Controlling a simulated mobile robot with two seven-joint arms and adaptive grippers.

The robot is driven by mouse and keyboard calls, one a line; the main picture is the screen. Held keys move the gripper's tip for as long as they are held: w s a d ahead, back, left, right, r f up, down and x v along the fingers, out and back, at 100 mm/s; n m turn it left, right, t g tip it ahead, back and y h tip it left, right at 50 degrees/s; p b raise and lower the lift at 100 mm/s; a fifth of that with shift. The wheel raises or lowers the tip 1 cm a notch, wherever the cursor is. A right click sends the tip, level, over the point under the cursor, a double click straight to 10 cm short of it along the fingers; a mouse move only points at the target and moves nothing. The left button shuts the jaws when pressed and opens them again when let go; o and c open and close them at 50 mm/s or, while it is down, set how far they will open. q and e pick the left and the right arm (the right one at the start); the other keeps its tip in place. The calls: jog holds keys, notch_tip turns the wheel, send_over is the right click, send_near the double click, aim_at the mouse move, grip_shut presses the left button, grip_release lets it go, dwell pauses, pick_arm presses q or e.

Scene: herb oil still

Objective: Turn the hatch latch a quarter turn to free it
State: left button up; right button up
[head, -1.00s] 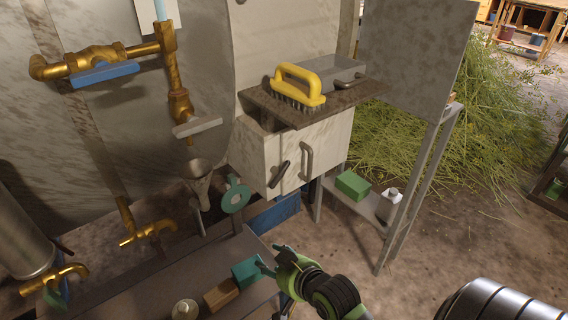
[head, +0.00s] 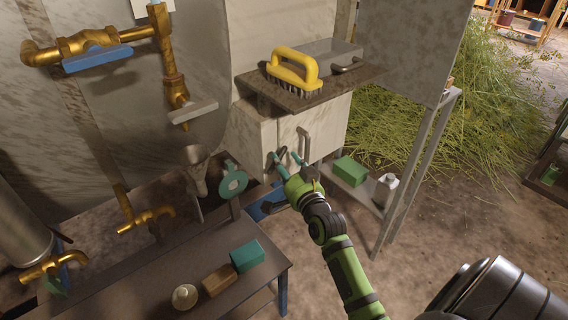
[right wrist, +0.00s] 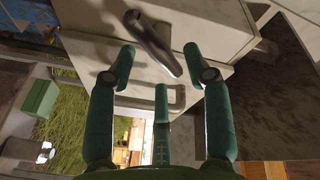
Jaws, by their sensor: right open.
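The hatch (head: 328,122) is the pale front of a box under a dark shelf. Its latch (right wrist: 152,45) is a grey lever, lying slanted across the hatch in the right wrist view. In the head view the latch (head: 281,152) is partly hidden by my fingers. Beside it is a fixed bar handle (head: 303,143), which also shows in the right wrist view (right wrist: 172,98). My right gripper (head: 286,160) is open in front of the hatch. In the right wrist view its fingers (right wrist: 159,52) stand apart with the latch between and beyond them. Contact cannot be told. My left gripper is out of view.
Brass pipes and a funnel (head: 194,165) stand to the left. A low bench (head: 150,270) holds a green block (head: 247,256) and a brown block (head: 219,280).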

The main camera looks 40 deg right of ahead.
jog(key=shift+w+d, duration=0.1)
jog(key=shift+w, duration=0.45)
grip_shut()
